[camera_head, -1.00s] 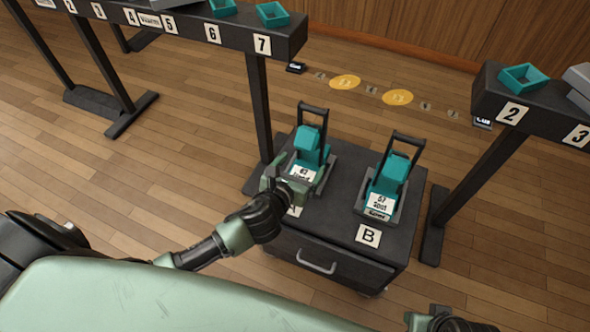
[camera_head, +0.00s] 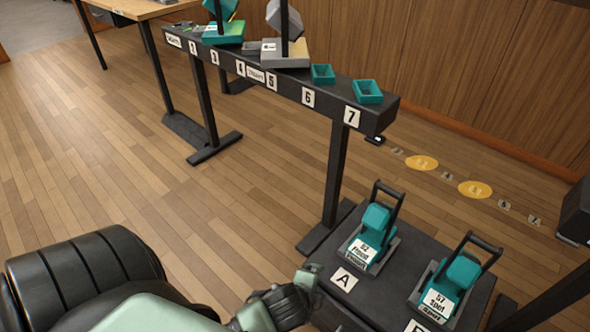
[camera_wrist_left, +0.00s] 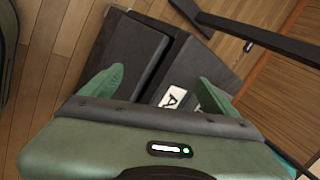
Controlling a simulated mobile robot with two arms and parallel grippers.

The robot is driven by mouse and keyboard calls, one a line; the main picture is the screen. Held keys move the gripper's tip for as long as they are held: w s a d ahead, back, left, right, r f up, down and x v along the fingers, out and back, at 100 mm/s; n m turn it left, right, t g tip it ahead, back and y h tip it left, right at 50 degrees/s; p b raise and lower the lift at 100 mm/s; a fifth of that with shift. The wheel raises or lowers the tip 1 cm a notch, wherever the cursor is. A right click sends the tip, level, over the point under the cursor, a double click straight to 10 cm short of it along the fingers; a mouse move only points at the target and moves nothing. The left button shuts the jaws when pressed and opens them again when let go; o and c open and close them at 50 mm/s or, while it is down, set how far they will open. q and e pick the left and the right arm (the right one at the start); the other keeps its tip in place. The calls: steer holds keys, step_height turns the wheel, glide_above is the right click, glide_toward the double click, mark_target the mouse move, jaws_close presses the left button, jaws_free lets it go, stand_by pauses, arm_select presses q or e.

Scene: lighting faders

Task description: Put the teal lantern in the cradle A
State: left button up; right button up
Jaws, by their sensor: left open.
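A teal lantern (camera_head: 375,218) with a black handle and a white label reading 62 sits in the grey cradle by sign A (camera_head: 344,279). Cradle A (camera_head: 388,256) is on the dark cart top. A second teal lantern (camera_head: 463,272), labelled 57, sits in the cradle by sign B. My left gripper (camera_head: 312,272) is near the cart's left front edge, apart from the lantern. In the left wrist view its two green fingers (camera_wrist_left: 160,88) are spread with nothing between them, and sign A (camera_wrist_left: 172,97) shows beyond. My right gripper is out of view.
A long black rail (camera_head: 297,92) with numbered places stands behind the cart, carrying teal trays (camera_head: 368,91) and fixtures on posts. Another dark stand is at the right edge. The wooden floor (camera_head: 190,220) left of the cart is clear.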

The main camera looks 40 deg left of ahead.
arm_select(q)
steer(key=s+d+f+n+g+h, duration=0.1)
steer(key=s+f+n+g, duration=0.2)
steer(key=s+n, duration=0.6)
steer(key=n, duration=0.2)
steer(key=shift+d+f+n+g+h, duration=0.15)
steer(key=shift+d+n+g+h, duration=0.15)
steer(key=shift+n+g, duration=0.1)
